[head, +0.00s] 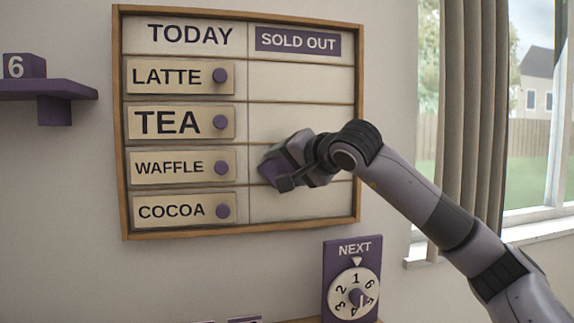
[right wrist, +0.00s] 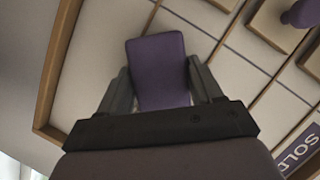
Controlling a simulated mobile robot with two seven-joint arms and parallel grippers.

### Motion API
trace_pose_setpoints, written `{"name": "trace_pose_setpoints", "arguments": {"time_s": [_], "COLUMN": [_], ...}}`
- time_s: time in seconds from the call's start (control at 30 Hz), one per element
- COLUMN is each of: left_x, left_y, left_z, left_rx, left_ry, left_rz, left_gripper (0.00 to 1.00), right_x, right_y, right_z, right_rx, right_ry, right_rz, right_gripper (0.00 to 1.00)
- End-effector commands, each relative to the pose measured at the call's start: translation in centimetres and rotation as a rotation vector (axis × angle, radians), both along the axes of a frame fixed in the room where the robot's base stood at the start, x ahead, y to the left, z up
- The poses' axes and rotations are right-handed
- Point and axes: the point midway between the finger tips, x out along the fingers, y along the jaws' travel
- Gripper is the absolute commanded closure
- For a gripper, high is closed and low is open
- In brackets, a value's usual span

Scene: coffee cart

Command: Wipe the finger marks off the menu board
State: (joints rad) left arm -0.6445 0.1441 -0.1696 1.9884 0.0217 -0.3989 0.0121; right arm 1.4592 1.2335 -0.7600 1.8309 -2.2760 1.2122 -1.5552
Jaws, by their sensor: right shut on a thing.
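The menu board (head: 306,75) hangs on the wall in a wooden frame, with TODAY and SOLD OUT columns; it also fills the right wrist view (right wrist: 190,22). My right gripper (head: 282,176) is in front of the SOLD OUT column, around the WAFFLE row. It is shut on a purple pad (head: 270,168), which shows between the two fingers in the right wrist view (right wrist: 158,68). The pad is at or very near the board; I cannot tell whether it touches. I cannot make out distinct finger marks; the gripper hides part of the column. My left gripper is not in view.
Knobbed plates LATTE (head: 180,76), TEA (head: 180,122), WAFFLE (head: 180,167) and COCOA (head: 180,210) stand out in the left column. A purple NEXT dial (head: 351,281) is below right. A shelf (head: 48,89) holds a number block (head: 24,66). A curtain (head: 470,110) hangs right.

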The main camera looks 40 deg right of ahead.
Motion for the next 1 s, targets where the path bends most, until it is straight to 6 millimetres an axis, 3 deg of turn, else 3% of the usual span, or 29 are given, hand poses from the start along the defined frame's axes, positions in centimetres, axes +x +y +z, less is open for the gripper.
{"name": "trace_pose_setpoints", "arguments": {"time_s": [0.43, 1.0], "left_x": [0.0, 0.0], "left_y": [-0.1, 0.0], "left_z": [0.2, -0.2], "left_rx": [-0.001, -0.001], "left_ry": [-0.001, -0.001], "left_rz": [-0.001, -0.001], "left_gripper": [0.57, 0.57], "right_x": [0.4, -1.7], "right_y": [-0.5, -3.8], "right_z": [0.0, 0.0], "right_rx": [0.000, 0.000], "right_ry": [-0.001, 0.000], "right_rz": [-0.001, -0.001], "right_gripper": [0.59, 0.59]}}
